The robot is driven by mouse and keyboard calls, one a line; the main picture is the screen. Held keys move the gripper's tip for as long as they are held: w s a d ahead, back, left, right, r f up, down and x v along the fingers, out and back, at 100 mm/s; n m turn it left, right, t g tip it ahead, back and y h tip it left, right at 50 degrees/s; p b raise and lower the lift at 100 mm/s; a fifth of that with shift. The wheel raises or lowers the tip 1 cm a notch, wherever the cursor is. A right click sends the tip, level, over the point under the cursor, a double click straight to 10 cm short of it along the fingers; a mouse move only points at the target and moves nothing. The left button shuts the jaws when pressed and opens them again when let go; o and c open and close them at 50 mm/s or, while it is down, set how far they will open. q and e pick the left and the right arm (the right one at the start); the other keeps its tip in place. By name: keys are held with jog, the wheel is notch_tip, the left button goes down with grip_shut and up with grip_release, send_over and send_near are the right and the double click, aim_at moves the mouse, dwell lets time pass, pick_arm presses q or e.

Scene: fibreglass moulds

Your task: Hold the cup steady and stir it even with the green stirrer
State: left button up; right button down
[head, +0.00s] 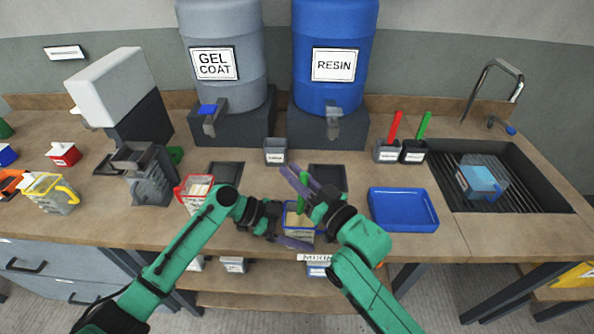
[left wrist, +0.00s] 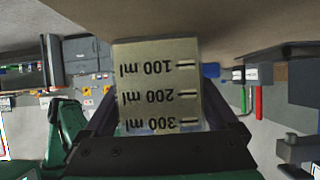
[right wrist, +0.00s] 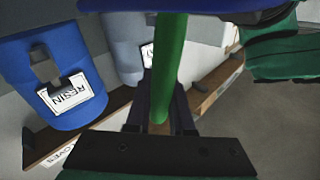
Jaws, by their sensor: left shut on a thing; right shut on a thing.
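The clear cup (head: 299,221) stands near the front edge of the bench, holding beige content. In the left wrist view the cup (left wrist: 158,85) shows upside down with its 100, 200 and 300 ml marks. My left gripper (head: 285,228) is shut on the cup's sides. My right gripper (head: 308,186) is above the cup, shut on the green stirrer (head: 302,194). The stirrer (right wrist: 171,60) runs between the fingers in the right wrist view. In the head view it points down at the cup; its lower end is hard to make out.
A blue tray (head: 403,222) lies right of the cup. A red-rimmed jug (head: 195,190) stands to the left. Red (head: 394,127) and green (head: 423,126) stirrers stand in dark holders behind the tray. A sink (head: 530,170) is at the far right.

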pick_arm(q)
jog(key=shift+w+d, duration=0.1)
jog(key=shift+d, duration=0.1)
pick_arm(e)
jog(key=shift+w+d, duration=0.1)
jog(key=shift+d, duration=0.45)
pick_arm(q)
jog(key=shift+a, duration=0.1)
pick_arm(e)
notch_tip(320, 180, up, 9)
jog(key=w, duration=0.1)
jog(key=shift+w+d, duration=0.25)
jog(key=shift+w, duration=0.15)
dwell(0.3)
notch_tip(320, 180, up, 5)
dwell(0.4)
